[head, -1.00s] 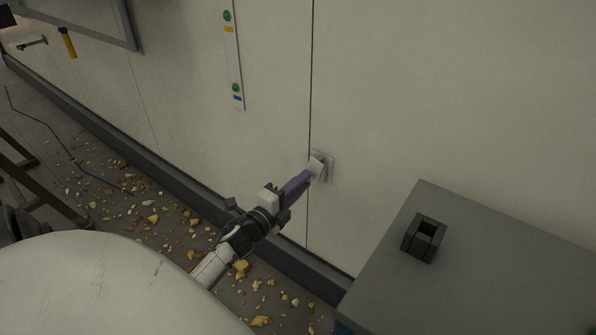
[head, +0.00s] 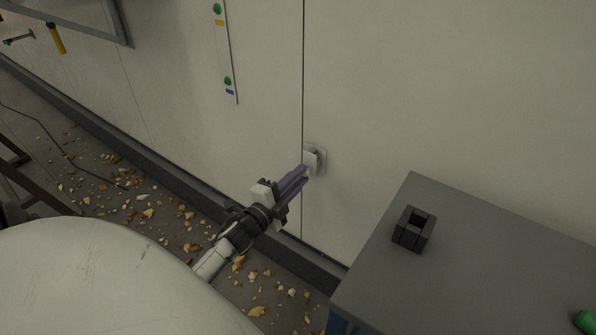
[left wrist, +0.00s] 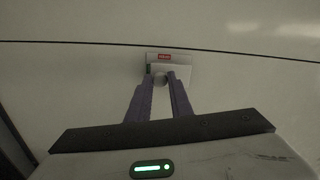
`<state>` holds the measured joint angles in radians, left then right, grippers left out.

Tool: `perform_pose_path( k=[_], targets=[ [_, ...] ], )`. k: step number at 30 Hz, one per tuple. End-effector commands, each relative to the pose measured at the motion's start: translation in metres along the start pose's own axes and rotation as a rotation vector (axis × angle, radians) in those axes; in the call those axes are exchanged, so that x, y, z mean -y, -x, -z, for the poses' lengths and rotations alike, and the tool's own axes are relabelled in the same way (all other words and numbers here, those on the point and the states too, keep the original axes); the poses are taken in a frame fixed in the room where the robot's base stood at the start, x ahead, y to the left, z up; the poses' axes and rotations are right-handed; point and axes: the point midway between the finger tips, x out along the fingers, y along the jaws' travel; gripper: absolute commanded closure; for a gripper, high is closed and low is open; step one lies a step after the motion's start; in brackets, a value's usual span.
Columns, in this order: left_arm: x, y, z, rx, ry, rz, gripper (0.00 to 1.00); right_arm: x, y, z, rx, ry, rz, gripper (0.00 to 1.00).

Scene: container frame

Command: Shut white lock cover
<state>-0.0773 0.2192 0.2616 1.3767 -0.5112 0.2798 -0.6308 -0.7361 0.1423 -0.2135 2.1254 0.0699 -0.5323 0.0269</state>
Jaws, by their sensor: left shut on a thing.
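The white lock cover (head: 311,160) is on the pale wall panel, beside a vertical seam. In the head view its flap stands out at an angle from its light backing plate. My left gripper (head: 304,172) has purple fingers and reaches the lower left side of the cover. In the left wrist view the fingertips (left wrist: 162,80) are closed on a small rounded part of the lock cover (left wrist: 156,69), with a red label above them. The fingers hide part of the cover. My right gripper is not in view.
A grey box top (head: 480,265) stands at the lower right with a black square holder (head: 414,229) on it. A green object (head: 586,322) shows at its right edge. A strip with green buttons (head: 225,50) is on the wall. Yellowish rubble (head: 145,214) lies on the floor.

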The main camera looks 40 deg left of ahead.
Motion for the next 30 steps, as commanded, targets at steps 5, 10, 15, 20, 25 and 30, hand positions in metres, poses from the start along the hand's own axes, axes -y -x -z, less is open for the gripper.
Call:
perform_pose_path(
  k=[5, 10, 15, 20, 25, 30],
  targets=[
    [-0.001, 0.001, 0.001, -0.001, 0.001, -0.002, 0.62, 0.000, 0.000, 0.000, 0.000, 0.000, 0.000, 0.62],
    [-0.001, 0.000, 0.000, -0.001, 0.000, -0.001, 0.62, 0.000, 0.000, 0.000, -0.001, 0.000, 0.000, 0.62],
    [-0.001, 0.006, 0.000, 0.000, 0.000, -0.002, 0.62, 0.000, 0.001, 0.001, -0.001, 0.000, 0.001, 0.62],
    [0.000, 0.031, 0.000, 0.001, 0.000, -0.003, 0.62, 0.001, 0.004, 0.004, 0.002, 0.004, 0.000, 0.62],
    [-0.001, 0.066, 0.001, 0.001, 0.002, -0.004, 0.62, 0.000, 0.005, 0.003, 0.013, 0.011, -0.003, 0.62],
    [-0.001, 0.092, 0.000, 0.001, 0.002, -0.003, 0.62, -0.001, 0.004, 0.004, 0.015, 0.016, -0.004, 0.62]
  ],
)
